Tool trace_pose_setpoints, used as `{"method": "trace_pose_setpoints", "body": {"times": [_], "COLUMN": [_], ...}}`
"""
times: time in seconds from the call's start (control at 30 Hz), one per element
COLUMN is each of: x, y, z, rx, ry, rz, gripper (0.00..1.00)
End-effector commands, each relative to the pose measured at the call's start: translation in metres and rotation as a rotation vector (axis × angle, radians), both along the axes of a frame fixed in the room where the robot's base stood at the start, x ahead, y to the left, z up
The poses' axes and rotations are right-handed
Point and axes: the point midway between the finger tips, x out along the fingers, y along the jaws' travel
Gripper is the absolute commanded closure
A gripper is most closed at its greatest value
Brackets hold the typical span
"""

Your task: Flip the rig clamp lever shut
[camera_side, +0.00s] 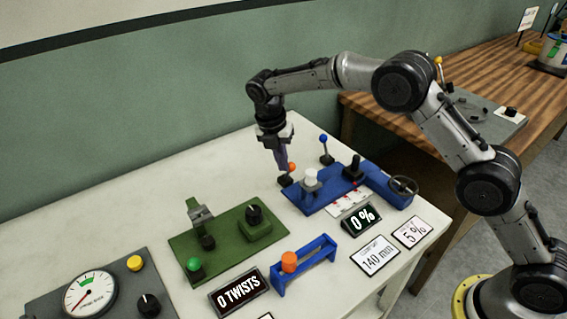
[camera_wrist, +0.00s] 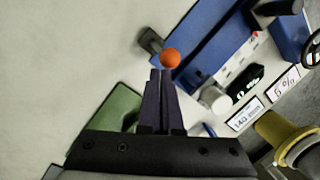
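A lever with an orange ball knob (camera_side: 292,167) stands on a small dark base at the left end of the blue rig (camera_side: 322,199). The knob also shows in the wrist view (camera_wrist: 171,58), just beyond my fingertips. No label marks it as the clamp lever. My gripper (camera_side: 284,168) points down beside this knob, on its left in the side view. Its two dark fingers (camera_wrist: 160,74) lie close together with nothing visible between them. I cannot tell whether they touch the knob.
A blue-knobbed lever (camera_side: 323,139) stands behind the rig. The rig carries a white cylinder (camera_side: 311,176), a black knob (camera_side: 353,167) and a handwheel (camera_side: 404,185). A green plate (camera_side: 228,238) with fittings lies to the left. A blue stand (camera_side: 305,270) is in front. The back-left white tabletop is clear.

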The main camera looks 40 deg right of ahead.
Motion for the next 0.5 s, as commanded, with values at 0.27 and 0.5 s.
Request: {"method": "trace_pose_setpoints", "body": {"times": [0.27,0.5], "x": [0.0045,0.0078], "y": [-0.0008,-0.0012], "z": [0.0004,0.0003], "rx": [-0.002,-0.002], "ry": [-0.001,-0.001], "rz": [-0.001,-0.001], "gripper": [1.00,1.00]}}
